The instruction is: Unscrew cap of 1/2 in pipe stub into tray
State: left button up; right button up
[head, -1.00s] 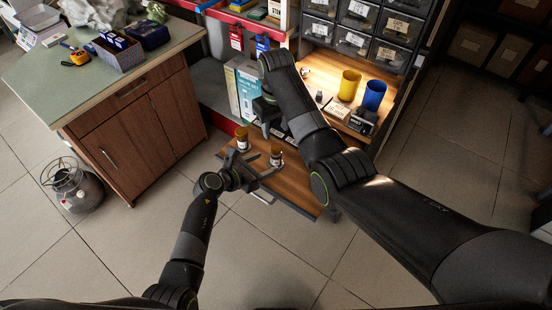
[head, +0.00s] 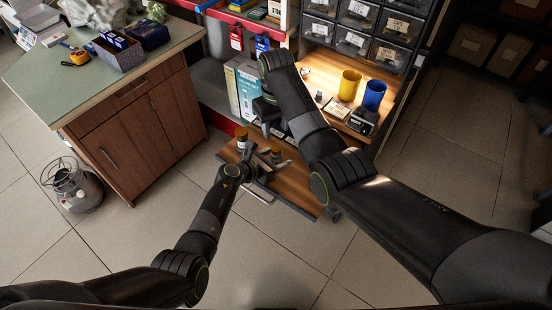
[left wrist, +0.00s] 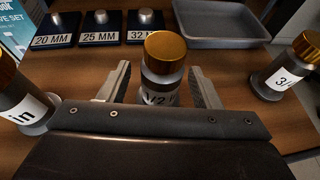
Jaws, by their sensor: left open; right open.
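In the left wrist view the 1/2 in pipe stub (left wrist: 160,82) stands upright, dark grey with a white label, and wears a brass-coloured cap (left wrist: 166,50). My left gripper (left wrist: 159,72) is open, one finger on each side of this stub, with small gaps visible. The cap rises above the fingers. In the head view my left gripper (head: 262,160) is low over the wooden board. The grey tray (left wrist: 222,40) lies behind the stub, empty where visible. My right gripper (head: 266,110) is open, farther back above the bench, partly hidden by its own arm.
A capped stub marked 3/4 (left wrist: 285,72) stands at the right, another marked "in" (left wrist: 22,100) at the left. Blue blocks with metal plugs, such as the 20 MM one (left wrist: 55,30), line the back. Yellow (head: 349,85) and blue (head: 374,95) cups stand farther right.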

aim_at(276, 148)
pick_arm(q)
grip_shut()
pick_arm(e)
jog(key=m, duration=1.4)
jog(key=shift+m, duration=0.4)
jog(key=m, duration=0.7)
jog(key=shift+m, duration=0.3)
jog(key=m, duration=0.9)
jog(key=shift+f, duration=4)
